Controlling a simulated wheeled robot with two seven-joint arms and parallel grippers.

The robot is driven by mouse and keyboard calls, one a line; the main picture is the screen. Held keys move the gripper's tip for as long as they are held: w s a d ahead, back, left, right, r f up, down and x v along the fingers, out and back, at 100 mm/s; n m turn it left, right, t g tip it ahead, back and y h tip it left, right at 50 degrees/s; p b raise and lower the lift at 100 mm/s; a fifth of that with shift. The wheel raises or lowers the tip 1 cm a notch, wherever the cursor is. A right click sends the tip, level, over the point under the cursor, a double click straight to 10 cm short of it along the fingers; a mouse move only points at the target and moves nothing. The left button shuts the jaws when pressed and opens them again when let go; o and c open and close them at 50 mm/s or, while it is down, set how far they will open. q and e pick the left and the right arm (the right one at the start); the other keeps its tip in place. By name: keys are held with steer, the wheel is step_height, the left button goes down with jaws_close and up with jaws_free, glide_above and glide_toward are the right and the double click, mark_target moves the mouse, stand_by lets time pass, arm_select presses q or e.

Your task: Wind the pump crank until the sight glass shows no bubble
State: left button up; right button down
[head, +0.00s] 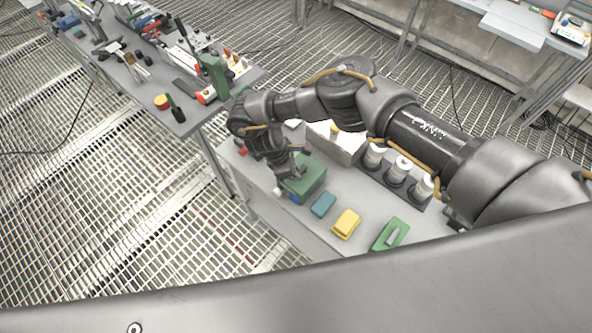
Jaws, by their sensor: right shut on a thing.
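A green box-shaped pump (308,182) stands on the grey workbench (262,212), below the end of my right arm. My right gripper (294,174) points down at the pump's top left side and is shut on its crank. The crank itself is mostly hidden by the gripper. A small white knob (278,191) and a blue round part (295,198) show at the pump's near left corner. I cannot make out a sight glass or a bubble at this size. My left gripper is not in view.
A blue block (323,204), a yellow block (346,223) and a green plate (391,235) lie along the front. White-topped canisters (397,168) and a white box (343,145) stand behind. A tool-covered table (185,122) is at the left.

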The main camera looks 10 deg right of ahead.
stand_by(0.3)
steer(key=c, duration=1.3)
jaws_free()
steer(key=shift+w, duration=0.1)
steer(key=b+v, duration=0.2)
steer(key=v, duration=0.8)
steer(key=shift+r, duration=0.35)
steer(key=shift+a, duration=0.1)
